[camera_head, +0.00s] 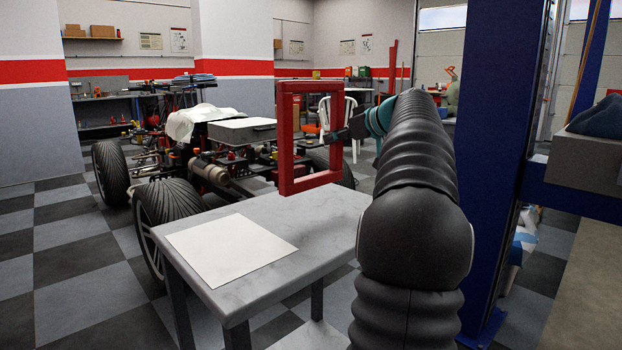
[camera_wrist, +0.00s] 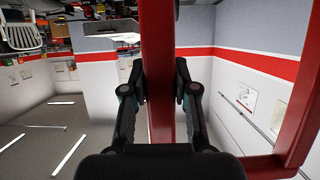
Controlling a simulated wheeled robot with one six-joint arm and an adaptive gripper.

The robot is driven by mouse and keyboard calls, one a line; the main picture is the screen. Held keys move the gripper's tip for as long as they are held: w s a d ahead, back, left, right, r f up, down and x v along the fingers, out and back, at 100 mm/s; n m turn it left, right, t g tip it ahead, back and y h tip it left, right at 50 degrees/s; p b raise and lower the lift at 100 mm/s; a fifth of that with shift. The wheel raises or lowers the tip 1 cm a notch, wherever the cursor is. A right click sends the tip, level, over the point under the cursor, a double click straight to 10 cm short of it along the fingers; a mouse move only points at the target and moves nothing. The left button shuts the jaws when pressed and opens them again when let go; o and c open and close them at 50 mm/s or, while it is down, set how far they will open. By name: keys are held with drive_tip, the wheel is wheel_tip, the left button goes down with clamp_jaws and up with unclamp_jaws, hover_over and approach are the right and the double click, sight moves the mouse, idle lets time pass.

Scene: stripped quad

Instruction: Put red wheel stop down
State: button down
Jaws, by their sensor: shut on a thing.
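The red wheel stop (camera_head: 286,140) is a rectangular red frame, held upright above the far part of a grey table in the head view. My gripper (camera_head: 345,134) is shut on its right-hand bar. In the wrist view, my gripper (camera_wrist: 162,92) has its two fingers on either side of a red bar of the wheel stop (camera_wrist: 160,120), and more of the frame runs along the right edge.
The grey table (camera_head: 330,207) has a white square sheet (camera_head: 230,246) on its near left part; the rest of its top is bare. A stripped vehicle (camera_head: 215,160) with large tyres stands behind it. A blue post (camera_head: 495,130) rises at the right.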

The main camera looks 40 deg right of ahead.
drive_tip(key=w+a+f+b, duration=0.1)
drive_tip(key=a+f, duration=0.4)
drive_tip(key=f, duration=0.2)
drive_tip(key=shift+w+a+f+b, duration=0.15)
drive_tip(key=shift+w+a+b, duration=0.2)
drive_tip(key=shift+w, duration=0.05)
drive_tip(key=shift+f, duration=0.15)
drive_tip(key=c, duration=0.9)
unclamp_jaws()
drive_tip(key=v, duration=1.2)
